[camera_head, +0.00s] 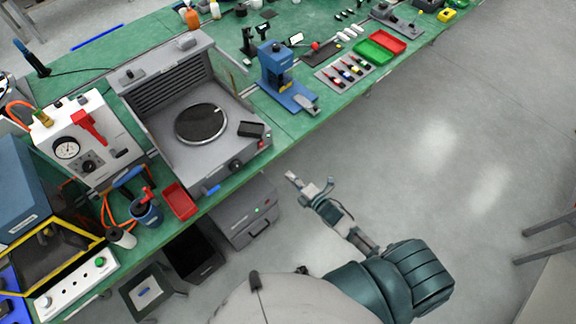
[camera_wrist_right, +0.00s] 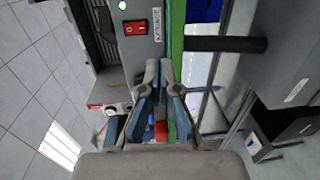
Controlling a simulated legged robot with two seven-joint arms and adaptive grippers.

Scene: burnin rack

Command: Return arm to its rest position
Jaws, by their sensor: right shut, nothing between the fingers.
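My right arm comes in from the lower right of the head view. Its gripper (camera_head: 293,178) hangs over the floor, just off the front edge of the green workbench (camera_head: 287,135), and touches nothing that I can see. In the right wrist view, the fingers of this gripper (camera_wrist_right: 159,68) are together and empty. My left gripper is not in view.
A grey machine with a round dark plate (camera_head: 202,123) stands on the bench left of the gripper. A grey box (camera_head: 247,218) sits below the bench edge. A blue press (camera_head: 277,72) stands further back. The floor (camera_head: 430,160) to the right is clear.

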